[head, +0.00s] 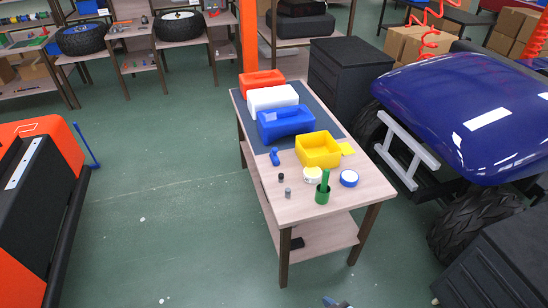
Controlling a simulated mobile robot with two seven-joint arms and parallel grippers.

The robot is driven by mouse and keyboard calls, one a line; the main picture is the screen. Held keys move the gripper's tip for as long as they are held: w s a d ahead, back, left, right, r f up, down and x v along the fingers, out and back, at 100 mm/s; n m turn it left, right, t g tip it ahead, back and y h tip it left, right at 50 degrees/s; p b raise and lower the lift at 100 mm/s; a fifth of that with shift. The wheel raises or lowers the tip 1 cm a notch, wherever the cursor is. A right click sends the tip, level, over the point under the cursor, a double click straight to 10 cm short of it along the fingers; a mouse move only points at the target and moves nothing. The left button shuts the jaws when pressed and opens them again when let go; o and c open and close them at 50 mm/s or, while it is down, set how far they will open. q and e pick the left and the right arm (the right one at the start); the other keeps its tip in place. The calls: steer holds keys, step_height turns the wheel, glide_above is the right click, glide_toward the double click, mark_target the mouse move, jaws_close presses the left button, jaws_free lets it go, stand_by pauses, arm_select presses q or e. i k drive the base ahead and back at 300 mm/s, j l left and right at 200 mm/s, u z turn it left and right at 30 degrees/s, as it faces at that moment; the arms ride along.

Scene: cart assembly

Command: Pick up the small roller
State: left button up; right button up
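A wooden table (352,205) stands in the middle of the head view. Near its front left edge are a small grey cylinder (288,193) and a small black cylinder (281,177). Either could be the small roller; they are too small to tell. A blue piece (274,157) lies farther back on the same edge.
Yellow (318,150), blue (286,123), white (272,98) and red (261,83) bins line the table. A green holder (322,195) and round blue-and-white item (349,178) stand at the front. A blue vehicle (470,110) is close right.

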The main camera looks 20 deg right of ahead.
mark_target(273, 156)
steer(key=i+l, duration=0.1)
steer(key=i, duration=0.4)
steer(key=i+l, duration=0.1)
steer(key=i, duration=0.4)
steer(key=i+l+u, duration=0.1)
steer(key=i, duration=0.35)
